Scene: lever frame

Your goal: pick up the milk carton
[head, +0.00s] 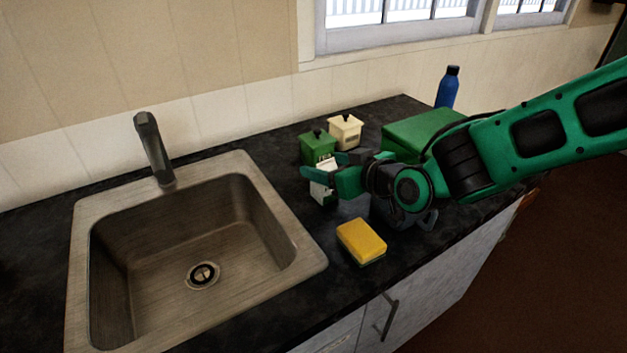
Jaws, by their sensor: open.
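A small white carton with green markings, which looks like the milk carton (322,193), stands on the dark counter to the right of the sink. My gripper (324,176) reaches in from the right and is open. Its green fingers show at the carton's upper part, one to the left and one to the right in the picture. The fingers hide part of the carton. I cannot tell whether they touch it or how deep it sits between them.
A green lidded canister (317,147) and a cream one (345,132) stand close behind the carton. A yellow sponge (361,241) lies in front. A green box (424,130) and a blue bottle (447,90) are at the right. The sink (303,247) is at the left.

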